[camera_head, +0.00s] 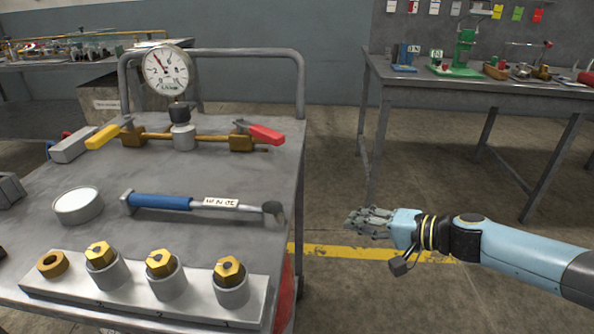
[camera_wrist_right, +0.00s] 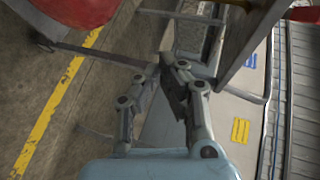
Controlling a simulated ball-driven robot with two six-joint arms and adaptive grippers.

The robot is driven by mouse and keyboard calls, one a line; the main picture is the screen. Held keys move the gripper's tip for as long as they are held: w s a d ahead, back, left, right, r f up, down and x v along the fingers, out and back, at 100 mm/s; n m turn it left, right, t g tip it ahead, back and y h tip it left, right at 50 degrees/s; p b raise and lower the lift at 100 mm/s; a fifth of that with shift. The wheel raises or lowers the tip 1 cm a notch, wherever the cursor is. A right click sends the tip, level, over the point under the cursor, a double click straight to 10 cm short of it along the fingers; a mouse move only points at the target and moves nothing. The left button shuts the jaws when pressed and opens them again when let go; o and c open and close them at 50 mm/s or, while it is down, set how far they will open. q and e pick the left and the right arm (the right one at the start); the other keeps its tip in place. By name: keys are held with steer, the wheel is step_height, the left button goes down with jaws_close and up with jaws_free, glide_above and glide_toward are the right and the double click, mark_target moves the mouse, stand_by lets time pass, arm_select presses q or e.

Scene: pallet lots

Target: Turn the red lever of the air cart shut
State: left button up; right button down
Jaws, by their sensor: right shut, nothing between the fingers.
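The air cart (camera_head: 230,165) stands at the left in the head view. Its red lever (camera_head: 266,134) sits on the right brass valve (camera_head: 242,143) of a brass pipe. The lever points right and slightly toward me, roughly along the pipe. A yellow lever (camera_head: 103,136) sits on the left valve. My right gripper (camera_head: 350,221) is beside the cart's right edge, over the floor, clear of the red lever. It is shut and empty; its fingers also show in the right wrist view (camera_wrist_right: 170,68). My left gripper is not in view.
A pressure gauge (camera_head: 166,70) stands above the pipe. A blue-handled torque wrench (camera_head: 160,202), a round white-topped disc (camera_head: 79,205) and a plate of brass nuts (camera_head: 200,300) lie nearer. The cart's rail (camera_head: 302,85) rises behind. A workbench (camera_head: 450,85) stands back right, with open floor between.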

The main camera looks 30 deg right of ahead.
mark_target(257, 133)
steer(key=w+r+t+y+b, duration=0.1)
steer(key=w+r+t+y, duration=0.35)
steer(key=r, duration=1.15)
steer(key=shift+g+h, duration=0.55)
steer(key=shift+g, duration=0.2)
steer(key=x, duration=0.4)
steer(key=a+p+x, duration=0.1)
steer(key=x, duration=0.3)
steer(key=r+x, duration=0.1)
steer(key=x, duration=0.2)
steer(key=shift+a, duration=0.4)
steer(key=shift+s+a, duration=0.15)
steer(key=shift+a, duration=0.2)
steer(key=shift+a+f+p, duration=0.1)
steer(key=shift+a+p, duration=0.1)
steer(key=shift+p, duration=0.1)
steer(key=shift+s, duration=0.1)
steer(key=shift+s+a+m+t+h, duration=0.2)
steer(key=shift+a+m+t+h, duration=0.15)
steer(key=shift+h, duration=0.25)
